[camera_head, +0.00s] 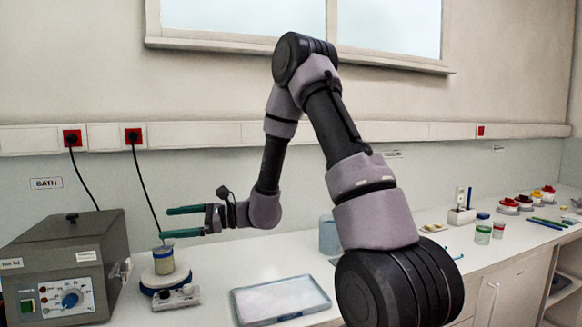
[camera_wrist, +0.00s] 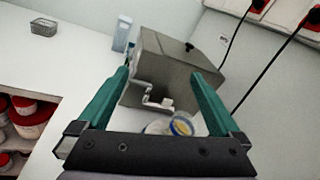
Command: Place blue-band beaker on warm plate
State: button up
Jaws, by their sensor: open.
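A glass beaker (camera_head: 163,262) with a blue band near its top and yellowish contents stands upright on the round white warm plate (camera_head: 166,278). In the wrist view the beaker (camera_wrist: 181,125) shows from above, low between the fingers, with the pale plate (camera_wrist: 155,126) beside it. My gripper (camera_head: 186,222) is open and empty, above the beaker and apart from it. Its two green fingers point left in the head view. They also show spread apart in the wrist view (camera_wrist: 160,85). The lower part of the beaker is hidden in the wrist view.
A grey water bath (camera_head: 65,255) stands left of the plate, with cables on the wall behind. A blue-rimmed tray (camera_head: 282,299) lies to the right. Beakers with green (camera_head: 483,236) and red (camera_head: 498,230) stand further right. The bench between holds clear patches.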

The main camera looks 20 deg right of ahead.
jog(key=s+d+r+n+g+h, duration=0.25)
jog(key=s+r+n, duration=0.2)
jog(key=s, duration=0.25)
jog(key=s+d+r+n+g+h, duration=0.1)
jog(key=s+d+r+n+h, duration=0.35)
jog(key=s, duration=0.25)
jog(key=s+d+r+n+t+h, duration=0.1)
jog(key=s+d+r+t+h, duration=0.2)
jog(key=d, duration=0.5)
jog(key=s+d+r+n+t+h, duration=0.2)
jog(key=s+d+r+t+h, duration=0.2)
jog(key=d, duration=0.5)
jog(key=shift+s+d+r+n+h, duration=0.15)
jog(key=shift+s+r+n+h, duration=0.2)
jog(key=shift+r, duration=0.2)
